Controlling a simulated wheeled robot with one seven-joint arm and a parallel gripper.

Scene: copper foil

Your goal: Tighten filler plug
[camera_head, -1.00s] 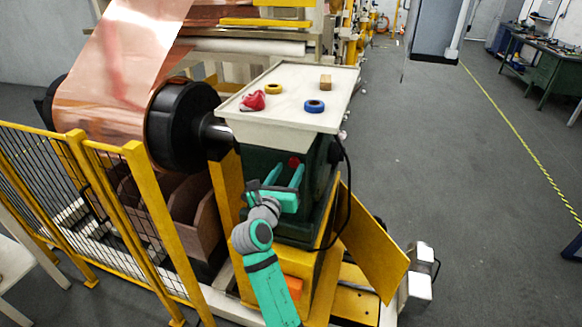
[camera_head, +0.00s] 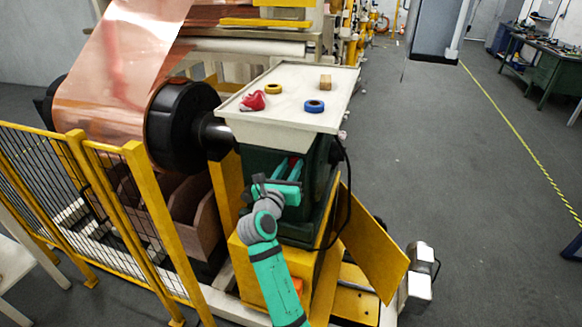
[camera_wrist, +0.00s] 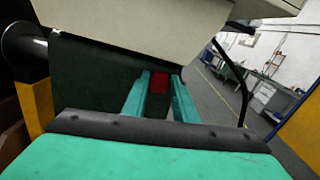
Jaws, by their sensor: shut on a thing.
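The filler plug is a small red piece (camera_wrist: 158,87) on the dark green housing (camera_head: 318,165), under the pale tray top. In the wrist view it shows between the far ends of my two teal fingers. My gripper (camera_head: 292,168) reaches up to it from the front and is shut on it. In the head view only a bit of red shows between the fingertips, the rest being hidden by them. How far the plug is seated cannot be told.
The pale tray (camera_head: 290,118) overhangs the fingers closely; a red object (camera_head: 254,101), yellow ring (camera_head: 273,89), blue ring (camera_head: 314,106) and wooden block (camera_head: 326,82) lie on it. A black cable (camera_head: 349,195) hangs at right. A copper roll and yellow fence (camera_head: 140,205) stand left.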

